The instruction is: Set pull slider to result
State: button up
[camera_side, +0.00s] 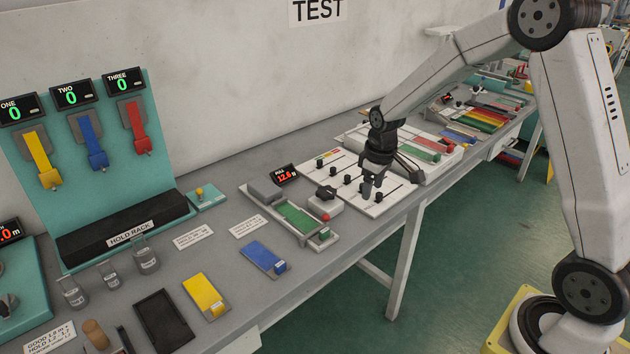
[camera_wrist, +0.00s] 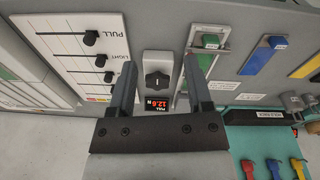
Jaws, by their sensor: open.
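The white slider panel (camera_side: 395,198) lies on the bench, below and beside my gripper (camera_side: 372,186). In the wrist view the panel (camera_wrist: 55,60) fills the left side, with dark knobs on parallel tracks. The pull slider knob (camera_wrist: 90,37) is on the top track, labelled PULL, left of my gripper (camera_wrist: 159,66). My gripper is open with nothing between its fingers. In the side view its fingers partly cover the front of the panel, and I cannot tell whether they touch a knob. A red PULL readout (camera_wrist: 158,104) shows about 12.6 N; it stands behind the panel's left side (camera_side: 285,174).
A grey box with a black dial (camera_side: 326,196) sits beside the panel. A green strip in a tray (camera_side: 298,217), a blue strip (camera_side: 263,256) and a yellow strip (camera_side: 205,294) lie to the left. A teal hold rack (camera_side: 160,205) stands at the back left.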

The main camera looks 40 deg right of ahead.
jog(key=n+g, duration=0.1)
send_over(379, 193)
jog(key=a, duration=0.1)
notch_tip(379, 193, down, 4)
jog(key=shift+d+f+n, duration=0.3)
jog(key=shift+d+f, duration=0.1)
jog(key=shift+d, duration=0.05)
jog(key=shift+f, duration=3.9)
grip_shut()
